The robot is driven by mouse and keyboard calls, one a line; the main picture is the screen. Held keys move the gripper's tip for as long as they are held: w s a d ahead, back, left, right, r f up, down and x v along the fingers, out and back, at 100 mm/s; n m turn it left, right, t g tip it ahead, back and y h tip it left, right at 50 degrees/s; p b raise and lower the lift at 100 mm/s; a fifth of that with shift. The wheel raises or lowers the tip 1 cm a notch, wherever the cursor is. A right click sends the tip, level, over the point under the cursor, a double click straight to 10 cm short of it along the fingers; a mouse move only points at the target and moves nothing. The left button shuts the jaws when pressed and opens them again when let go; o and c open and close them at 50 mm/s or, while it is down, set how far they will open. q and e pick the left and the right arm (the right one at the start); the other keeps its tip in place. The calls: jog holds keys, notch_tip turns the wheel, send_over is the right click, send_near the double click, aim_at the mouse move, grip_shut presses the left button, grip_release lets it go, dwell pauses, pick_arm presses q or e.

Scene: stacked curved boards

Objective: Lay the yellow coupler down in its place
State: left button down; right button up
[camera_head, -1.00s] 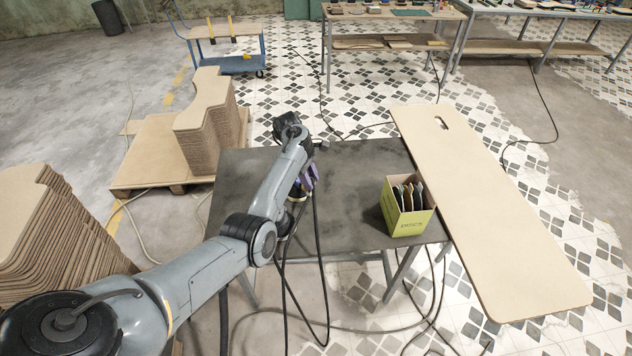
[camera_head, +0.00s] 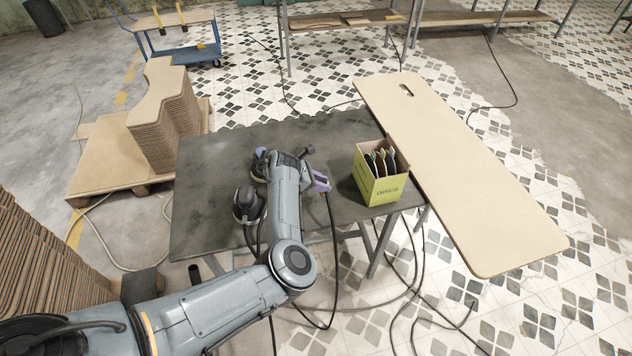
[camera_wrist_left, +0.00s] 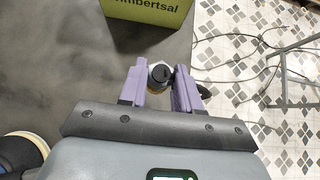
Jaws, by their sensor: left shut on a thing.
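No separate yellow coupler can be made out, and I cannot tell whether the held piece touches the table. My right gripper is not in view.
The dark table (camera_head: 225,150) bears a black sander (camera_head: 248,204) left of my arm and a yellow-green box of discs (camera_head: 379,184) at its right. A black hose hangs near the gripper. Stacked boards (camera_head: 165,120) stand left.

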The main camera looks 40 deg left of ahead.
aim_at(321, 195)
pick_arm(q)
jog(key=shift+r, duration=0.15)
jog(key=shift+r+p, duration=0.1)
jog(key=shift+p, duration=0.25)
jog(key=shift+f+b, duration=2.7)
jog(key=shift+f, duration=0.8)
jog(key=shift+f+b, duration=0.4)
jog(key=shift+f, duration=0.15)
jog(key=c, duration=0.7)
grip_release()
jog(key=p+v, duration=0.2)
jog(key=v, duration=0.9)
jog(key=shift+p, duration=0.4)
